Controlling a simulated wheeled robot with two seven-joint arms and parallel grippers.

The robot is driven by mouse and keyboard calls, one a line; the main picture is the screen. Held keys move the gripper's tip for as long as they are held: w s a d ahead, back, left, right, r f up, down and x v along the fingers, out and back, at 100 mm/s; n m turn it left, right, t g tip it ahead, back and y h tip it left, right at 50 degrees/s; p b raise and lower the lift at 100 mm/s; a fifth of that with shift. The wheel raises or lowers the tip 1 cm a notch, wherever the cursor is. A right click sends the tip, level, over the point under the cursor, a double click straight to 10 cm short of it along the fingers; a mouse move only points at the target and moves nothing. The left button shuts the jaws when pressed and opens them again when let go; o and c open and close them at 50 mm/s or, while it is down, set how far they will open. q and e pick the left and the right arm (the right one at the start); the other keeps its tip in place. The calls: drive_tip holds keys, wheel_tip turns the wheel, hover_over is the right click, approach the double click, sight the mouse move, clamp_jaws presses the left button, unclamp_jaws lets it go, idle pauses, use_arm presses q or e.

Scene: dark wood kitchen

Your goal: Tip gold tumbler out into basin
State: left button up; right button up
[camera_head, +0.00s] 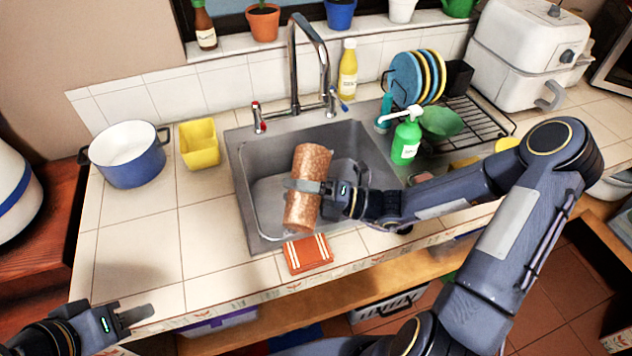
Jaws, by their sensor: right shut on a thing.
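The gold tumbler (308,165) is a coppery, textured cylinder. My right gripper (312,188) is shut around its middle and holds it over the basin (262,200), a grey steel sink. The tumbler appears tilted, with its upper end leaning to the right. I cannot tell which end is its mouth, and its contents are hidden. My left gripper (130,314) is at the lower left, near the counter's front edge, with its fingers apart and nothing between them.
A tall faucet (296,65) rises behind the basin. A green soap bottle (406,140) and a dish rack (483,122) stand to the right. A blue pot (130,165) and yellow container (199,146) stand left. An orange cloth (307,254) lies in front.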

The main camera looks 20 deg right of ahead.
drive_tip(key=shift+w+d+r+m+p, duration=0.15)
drive_tip(key=shift+w+m+p, duration=0.1)
drive_tip(key=shift+m+p, duration=0.2)
drive_tip(key=shift+w+d+m+p, duration=0.1)
drive_tip(key=shift+w+m+p, duration=0.2)
drive_tip(key=shift+p, duration=0.4)
drive_tip(key=shift+r+m+p, duration=0.15)
drive_tip(key=shift+m+p, duration=0.1)
drive_tip(key=shift+p, duration=0.15)
drive_tip(key=shift+w+r+m+p, duration=0.1)
drive_tip(key=shift+r+m+p, duration=0.15)
drive_tip(key=shift+p, duration=0.25)
drive_tip(key=shift+w+d+r+m+t+p, duration=0.1)
drive_tip(key=shift+r+m+t+p, duration=0.3)
drive_tip(key=shift+p, duration=0.5)
drive_tip(key=shift+f+m+p, duration=0.1)
drive_tip(key=shift+m+p, duration=0.2)
drive_tip(key=shift+m, duration=0.05)
